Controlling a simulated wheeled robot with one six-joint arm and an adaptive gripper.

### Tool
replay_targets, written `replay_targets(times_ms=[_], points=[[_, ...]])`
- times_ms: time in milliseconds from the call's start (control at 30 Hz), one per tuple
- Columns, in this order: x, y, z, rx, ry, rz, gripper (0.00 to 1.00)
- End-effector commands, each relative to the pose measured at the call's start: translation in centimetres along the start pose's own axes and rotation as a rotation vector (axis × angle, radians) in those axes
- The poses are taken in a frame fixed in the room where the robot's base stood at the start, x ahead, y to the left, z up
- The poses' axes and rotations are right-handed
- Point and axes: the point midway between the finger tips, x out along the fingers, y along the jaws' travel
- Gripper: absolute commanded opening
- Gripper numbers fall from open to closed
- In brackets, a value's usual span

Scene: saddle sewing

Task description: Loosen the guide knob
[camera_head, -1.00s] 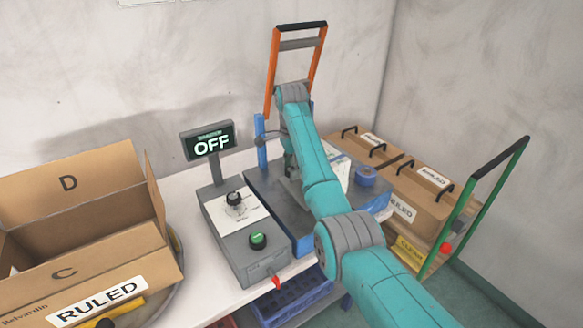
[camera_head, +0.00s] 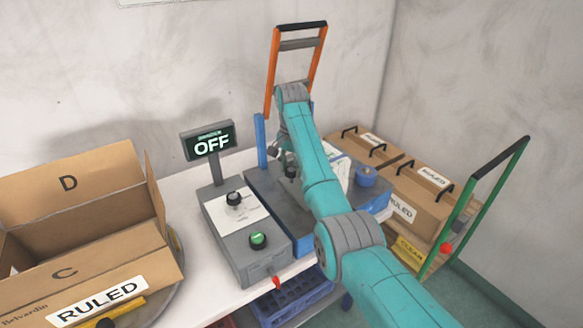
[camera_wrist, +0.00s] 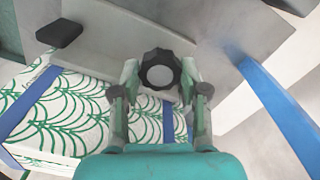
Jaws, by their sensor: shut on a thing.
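In the wrist view, a black lobed knob with a pale round centre, the guide knob (camera_wrist: 160,70), sits between the two fingers of my gripper (camera_wrist: 161,75). The fingers are shut on the knob from both sides. In the head view, my teal arm reaches over the grey machine table (camera_head: 265,192), and my gripper (camera_head: 278,152) is mostly hidden behind the arm.
A control box (camera_head: 240,235) with a black dial (camera_head: 233,198) and green button (camera_head: 257,240) stands left of the table. Its display (camera_head: 208,141) reads OFF. A patterned white-and-green stack (camera_wrist: 75,110) lies close to my gripper. An open carton (camera_head: 90,235) is at left.

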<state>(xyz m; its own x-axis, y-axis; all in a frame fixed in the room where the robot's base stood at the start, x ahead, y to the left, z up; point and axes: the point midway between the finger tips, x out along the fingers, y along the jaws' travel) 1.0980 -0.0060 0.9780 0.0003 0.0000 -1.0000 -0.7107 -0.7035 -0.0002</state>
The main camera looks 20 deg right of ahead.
Motion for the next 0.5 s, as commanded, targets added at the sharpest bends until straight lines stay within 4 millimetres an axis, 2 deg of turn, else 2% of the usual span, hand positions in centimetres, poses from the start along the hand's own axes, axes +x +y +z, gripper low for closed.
replay_targets(times_ms=[500], points=[[0.07,-0.03,0.07,-0.414,-0.002,0.000,0.10]])
